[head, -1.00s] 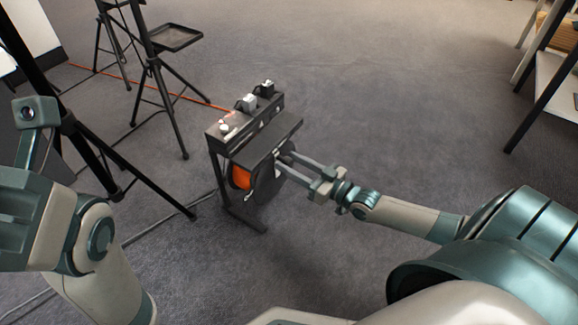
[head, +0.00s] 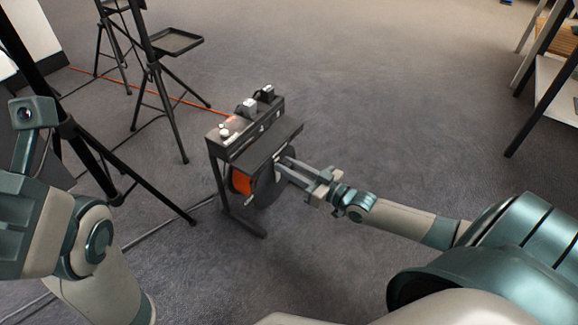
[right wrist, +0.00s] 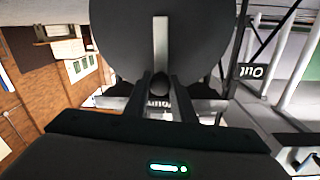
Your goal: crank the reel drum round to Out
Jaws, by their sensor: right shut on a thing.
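The reel drum (head: 268,189) hangs under a black stand and has a dark round side plate with orange cord behind it. In the right wrist view the plate (right wrist: 205,35) fills the top, with a pale crank arm (right wrist: 160,40) pointing straight down the picture. My right gripper (head: 282,166) reaches the drum from the right. In the wrist view its fingers (right wrist: 160,92) are shut on the dark crank knob (right wrist: 160,84) at the arm's end. An "Out" label (right wrist: 251,72) shows upside down to the right of the plate. Another label behind the fingers is partly hidden. My left gripper's fingers are out of sight.
Small fittings (head: 249,107) sit on top of the stand. Black tripods (head: 165,100) stand to the left, one with a small tray (head: 172,40). An orange cord (head: 190,99) runs along the carpet. A table (head: 556,85) stands far right. The floor between is clear.

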